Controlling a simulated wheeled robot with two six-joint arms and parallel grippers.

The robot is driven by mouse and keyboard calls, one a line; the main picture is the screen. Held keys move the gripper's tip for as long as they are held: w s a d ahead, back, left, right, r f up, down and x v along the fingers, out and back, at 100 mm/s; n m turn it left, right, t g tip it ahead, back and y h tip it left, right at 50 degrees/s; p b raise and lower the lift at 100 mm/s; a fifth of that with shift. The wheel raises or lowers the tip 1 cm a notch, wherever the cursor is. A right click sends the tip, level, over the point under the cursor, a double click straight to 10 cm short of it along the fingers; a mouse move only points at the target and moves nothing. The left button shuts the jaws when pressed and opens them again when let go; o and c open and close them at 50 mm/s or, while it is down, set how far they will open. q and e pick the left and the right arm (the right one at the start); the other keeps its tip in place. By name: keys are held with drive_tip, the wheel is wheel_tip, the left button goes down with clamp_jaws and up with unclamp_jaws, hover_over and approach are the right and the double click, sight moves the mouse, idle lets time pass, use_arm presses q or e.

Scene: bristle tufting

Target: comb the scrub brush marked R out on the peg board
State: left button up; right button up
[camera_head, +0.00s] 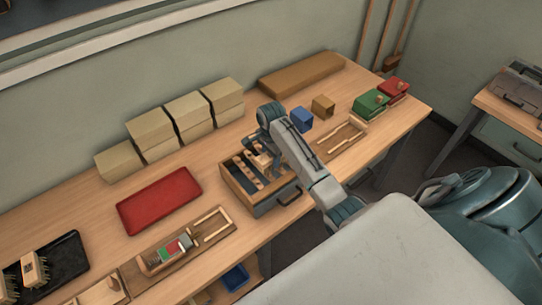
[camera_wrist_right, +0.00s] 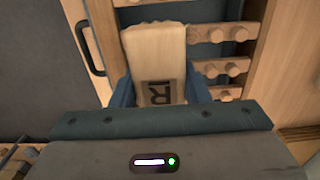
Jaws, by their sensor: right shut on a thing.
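My right gripper (camera_wrist_right: 160,88) is shut on the scrub brush (camera_wrist_right: 156,48), a pale wooden block with a dark letter R on its top. The blue fingers clasp its two sides. The brush is over the peg board (camera_head: 229,184), a wooden box with a dark inside and rows of round wooden pegs (camera_wrist_right: 219,68). Several pegs show to the right of the brush in the right wrist view. The bristles are hidden under the block, so I cannot tell whether they touch the pegs. In the head view my right arm partly covers the brush. My left gripper is not in view.
A red mat (camera_head: 160,201) lies left of the peg board. A black tray (camera_head: 70,247) with brushes is at the far left. A blue box (camera_head: 301,119), a green box (camera_head: 370,104) and a red box (camera_head: 394,89) stand to the right. Cardboard boxes (camera_head: 184,114) line the wall.

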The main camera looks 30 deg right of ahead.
drive_tip(key=shift+f, duration=0.2)
idle(0.4)
drive_tip(key=shift+f, duration=0.35)
drive_tip(key=shift+w, duration=0.1)
